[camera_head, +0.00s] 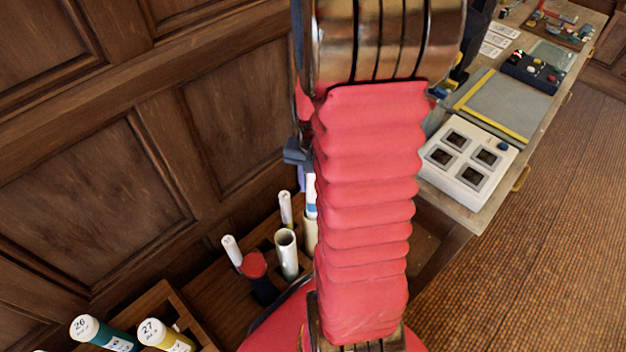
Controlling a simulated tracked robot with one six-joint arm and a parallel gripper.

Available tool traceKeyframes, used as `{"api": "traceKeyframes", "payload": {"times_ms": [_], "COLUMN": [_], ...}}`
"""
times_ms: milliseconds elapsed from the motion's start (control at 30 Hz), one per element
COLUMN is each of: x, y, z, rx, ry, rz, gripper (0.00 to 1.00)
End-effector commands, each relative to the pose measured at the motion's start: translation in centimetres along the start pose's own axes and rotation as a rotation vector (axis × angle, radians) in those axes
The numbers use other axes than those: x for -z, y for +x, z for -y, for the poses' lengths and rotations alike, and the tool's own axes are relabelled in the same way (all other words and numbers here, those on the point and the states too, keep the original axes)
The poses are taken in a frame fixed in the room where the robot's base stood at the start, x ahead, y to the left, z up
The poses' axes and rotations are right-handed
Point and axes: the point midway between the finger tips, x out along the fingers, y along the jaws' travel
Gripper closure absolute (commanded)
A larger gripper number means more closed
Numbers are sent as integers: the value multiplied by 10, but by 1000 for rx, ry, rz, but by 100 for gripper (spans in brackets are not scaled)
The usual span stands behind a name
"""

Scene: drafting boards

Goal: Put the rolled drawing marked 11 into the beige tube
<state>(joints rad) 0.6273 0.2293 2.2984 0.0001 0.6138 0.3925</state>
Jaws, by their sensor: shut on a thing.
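My red-sleeved arm fills the middle of the head view and hides much of the work area. My gripper (298,157) shows only in part at the arm's left edge, as dark grey pieces. It is shut on a rolled drawing (311,190), a narrow white and blue strip beside the arm; no number is readable on it. Just below the roll is a beige tube (310,236), mostly hidden by the arm. I cannot tell whether the roll's lower end is above the tube or inside its mouth.
Left of the beige tube stand an open cream tube (287,252), a dark tube with a red top (255,268) and white rolls (231,248). Rolls marked 26 (87,327) and 27 (153,331) lie lower left. Wood panelling is close behind. A bench (487,205) is right.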

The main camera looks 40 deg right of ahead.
Motion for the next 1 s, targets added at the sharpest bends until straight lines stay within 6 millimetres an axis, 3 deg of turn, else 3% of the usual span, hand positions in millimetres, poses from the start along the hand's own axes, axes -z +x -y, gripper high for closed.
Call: {"api": "traceKeyframes", "payload": {"times_ms": [233, 633, 667, 933, 1000], "x": [-1, 0, 0, 0, 0], "y": [12, 14, 14, 14, 14], "z": [0, 0, 0, 0, 0], "rx": [-1, 0, 0, 0, 0], "ry": [0, -1, -1, -1, -1], "rz": [1, 0, 0, 0, 0], "gripper": [100, 100, 70, 51, 50]}}
